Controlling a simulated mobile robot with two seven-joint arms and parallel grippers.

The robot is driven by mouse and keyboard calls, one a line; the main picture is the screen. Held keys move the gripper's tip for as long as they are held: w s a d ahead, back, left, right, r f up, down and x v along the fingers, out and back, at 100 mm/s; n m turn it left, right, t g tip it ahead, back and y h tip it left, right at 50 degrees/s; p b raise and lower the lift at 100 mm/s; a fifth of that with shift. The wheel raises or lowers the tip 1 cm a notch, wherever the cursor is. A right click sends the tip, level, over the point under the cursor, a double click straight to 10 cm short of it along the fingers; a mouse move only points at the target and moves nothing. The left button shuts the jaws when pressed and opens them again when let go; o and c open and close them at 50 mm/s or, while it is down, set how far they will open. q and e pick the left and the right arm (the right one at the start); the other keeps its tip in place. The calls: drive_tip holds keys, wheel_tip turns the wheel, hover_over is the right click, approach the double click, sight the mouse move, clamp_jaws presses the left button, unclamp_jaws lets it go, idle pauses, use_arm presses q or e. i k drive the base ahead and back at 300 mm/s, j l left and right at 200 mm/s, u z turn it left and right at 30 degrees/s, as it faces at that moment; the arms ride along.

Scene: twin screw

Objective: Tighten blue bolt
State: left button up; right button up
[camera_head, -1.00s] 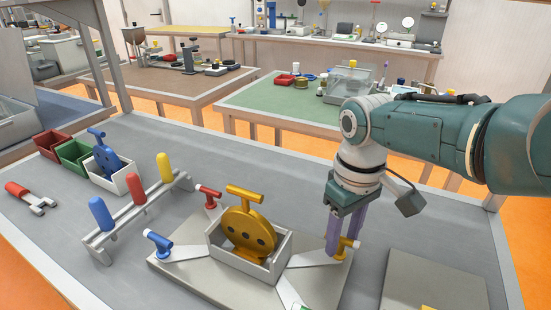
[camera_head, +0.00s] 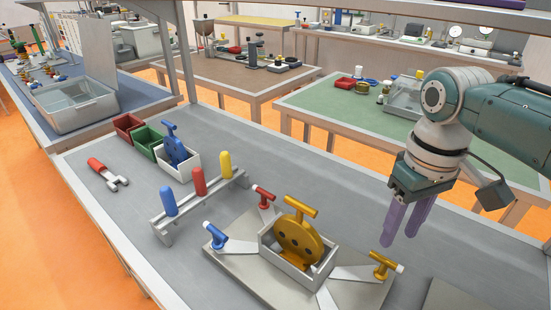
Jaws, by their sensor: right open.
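The blue bolt (camera_head: 215,236) sits at the left corner of the grey fixture plate (camera_head: 240,277), its white end pointing up and left. A red bolt (camera_head: 264,196) is at the plate's back and a yellow bolt (camera_head: 382,265) at its right. A yellow disc part with a T-handle (camera_head: 298,238) stands in the white box in the plate's middle. My right gripper (camera_head: 402,236) has purple fingers, is open and empty, and hangs above the table behind the yellow bolt, far right of the blue bolt. My left gripper does not show.
A rack (camera_head: 206,210) holds blue, red and yellow handled tools left of the plate. Red, green and white bins (camera_head: 180,174) stand behind it, a blue part in the white one. A red-handled wrench (camera_head: 108,173) lies at the left.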

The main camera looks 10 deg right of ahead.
sight(219, 239)
drive_tip(key=i+j+z, duration=0.15)
drive_tip(key=j, duration=0.35)
drive_tip(key=i+j+z, duration=0.15)
drive_tip(key=j, duration=0.4)
drive_tip(key=i+j+z, duration=0.15)
drive_tip(key=j, duration=0.35)
drive_tip(key=j+z, duration=0.15)
drive_tip(key=j, duration=0.4)
